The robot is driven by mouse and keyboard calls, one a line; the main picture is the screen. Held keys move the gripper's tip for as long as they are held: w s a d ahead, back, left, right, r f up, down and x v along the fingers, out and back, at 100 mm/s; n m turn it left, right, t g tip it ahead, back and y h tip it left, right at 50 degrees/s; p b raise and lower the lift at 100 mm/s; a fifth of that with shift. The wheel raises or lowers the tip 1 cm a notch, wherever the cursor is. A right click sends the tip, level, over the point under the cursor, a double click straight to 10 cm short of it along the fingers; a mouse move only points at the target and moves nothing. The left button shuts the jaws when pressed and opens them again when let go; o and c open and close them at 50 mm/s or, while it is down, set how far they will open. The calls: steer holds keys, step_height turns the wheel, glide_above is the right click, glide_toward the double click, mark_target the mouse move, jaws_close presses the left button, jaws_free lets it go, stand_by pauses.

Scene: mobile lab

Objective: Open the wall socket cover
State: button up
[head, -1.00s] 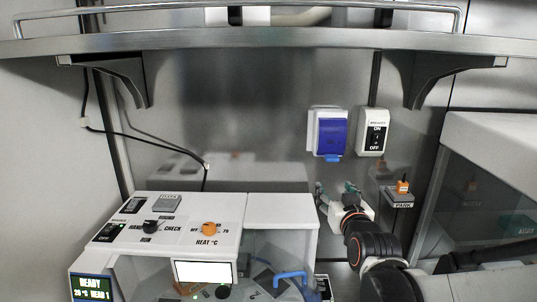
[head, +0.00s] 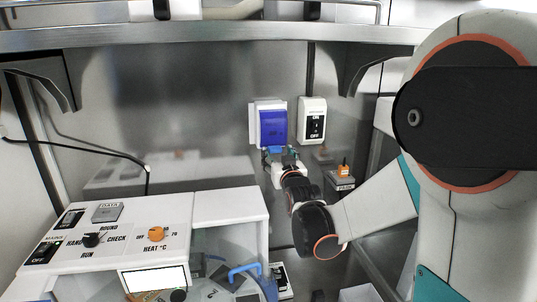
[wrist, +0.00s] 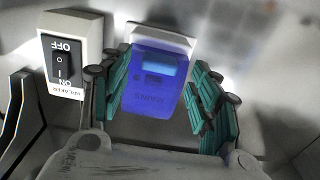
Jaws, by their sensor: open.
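The wall socket has a blue cover (head: 273,127) on a white housing (head: 254,122), mounted on the metal back wall. The cover looks shut against the housing. My gripper (head: 281,152) is just below the cover's lower edge in the head view. In the wrist view, the blue cover (wrist: 150,95) appears upside down between the spread teal fingers of my gripper (wrist: 161,65). The fingers are open, one on each side of it. I cannot tell whether either finger touches it. The cover's lower tab is hard to make out behind the gripper in the head view.
A white breaker switch (head: 312,120) is right beside the socket; it also shows close to the left finger in the wrist view (wrist: 63,65). A shelf (head: 200,37) runs above. A white machine with knobs (head: 230,208) stands below left.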

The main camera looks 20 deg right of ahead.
mark_target(276, 151)
steer(key=shift+x, duration=1.6)
jaws_close()
steer(key=shift+s, duration=0.1)
